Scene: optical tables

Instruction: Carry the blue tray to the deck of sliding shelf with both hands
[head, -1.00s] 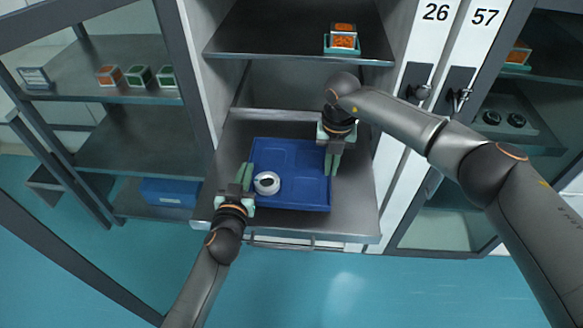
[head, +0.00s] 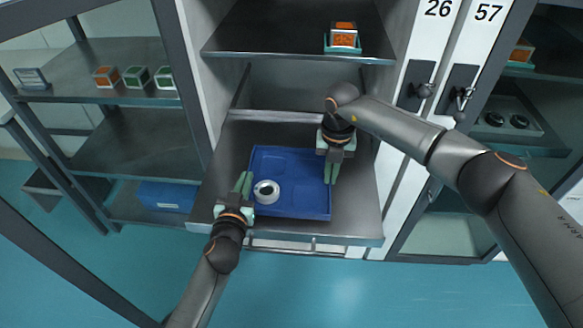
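The blue tray (head: 292,208) lies on the metal deck of the sliding shelf (head: 355,205). A white round item with a dark centre (head: 266,191) sits in the tray near its left side. My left gripper (head: 243,182) is at the tray's left edge, with its green fingers slightly parted and seemingly clear of the rim. My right gripper (head: 333,170) points down at the tray's right edge. Its fingers look parted, one on each side of the rim. Contact with the rim is too small to tell.
An upper shelf (head: 270,40) hangs above the deck and holds an orange-filled box (head: 344,36). A rack at left holds several small boxes (head: 137,76) and a blue bin (head: 168,195) low down. Cabinet doors with handles (head: 421,90) stand close beside my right arm.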

